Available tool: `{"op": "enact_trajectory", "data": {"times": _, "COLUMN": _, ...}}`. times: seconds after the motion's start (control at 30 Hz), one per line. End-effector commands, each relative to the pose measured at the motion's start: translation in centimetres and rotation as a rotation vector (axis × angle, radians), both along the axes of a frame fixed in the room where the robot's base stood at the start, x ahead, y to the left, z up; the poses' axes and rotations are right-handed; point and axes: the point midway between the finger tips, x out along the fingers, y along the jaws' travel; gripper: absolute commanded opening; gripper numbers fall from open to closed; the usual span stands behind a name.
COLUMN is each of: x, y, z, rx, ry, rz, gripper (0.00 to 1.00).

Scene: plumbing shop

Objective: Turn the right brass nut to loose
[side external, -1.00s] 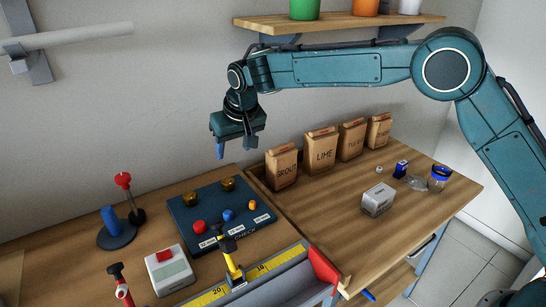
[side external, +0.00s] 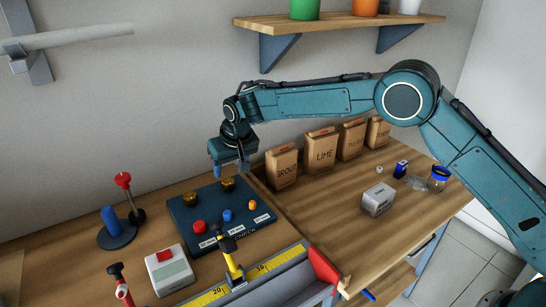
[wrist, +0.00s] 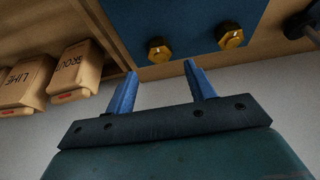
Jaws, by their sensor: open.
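The blue panel (side external: 190,215) on the bench carries two brass nuts near its back edge. The right brass nut (side external: 228,184) is the one nearer the paper bags; it shows at the left in the wrist view (wrist: 160,50), where the picture is turned round. The left brass nut (side external: 211,188) shows at the right there (wrist: 231,37). My gripper (side external: 229,171) is open and empty, pointing down just above and behind the right nut. In the wrist view my two blue fingers (wrist: 160,70) are apart, and the right nut lies just beyond the gap between their tips.
The panel also carries a red knob (side external: 199,227), a blue knob (side external: 227,215) and a small orange knob (side external: 252,205). Paper bags (side external: 282,168) stand close to the right of my gripper. A yellow-and-black tool (side external: 233,262) stands in front. The wall is close behind.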

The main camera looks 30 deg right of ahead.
Motion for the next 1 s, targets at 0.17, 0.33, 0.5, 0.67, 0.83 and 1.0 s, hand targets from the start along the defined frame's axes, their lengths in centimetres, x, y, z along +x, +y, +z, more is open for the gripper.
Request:
{"op": "enact_trajectory", "data": {"times": 0.17, "x": 1.0, "y": -0.1, "z": -2.5, "rx": -0.001, "ry": 0.001, "rz": -0.001, "gripper": 0.54}}
{"op": "enact_trajectory", "data": {"times": 0.33, "x": 1.8, "y": 0.0, "z": -4.2, "rx": -0.001, "ry": 0.0, "rz": -0.001, "gripper": 0.54}}
{"op": "enact_trajectory", "data": {"times": 0.5, "x": 2.1, "y": 0.0, "z": -5.2, "rx": 0.0, "ry": 0.001, "rz": 0.0, "gripper": 0.54}}
{"op": "enact_trajectory", "data": {"times": 0.67, "x": 2.3, "y": 0.0, "z": -5.5, "rx": 0.0, "ry": -0.001, "rz": 0.0, "gripper": 0.54}}
{"op": "enact_trajectory", "data": {"times": 0.83, "x": 2.3, "y": 0.0, "z": -5.5, "rx": 0.0, "ry": 0.0, "rz": 0.0, "gripper": 0.54}}
{"op": "enact_trajectory", "data": {"times": 1.0, "x": 2.3, "y": 0.0, "z": -5.5, "rx": 0.0, "ry": 0.0, "rz": 0.0, "gripper": 0.31}}
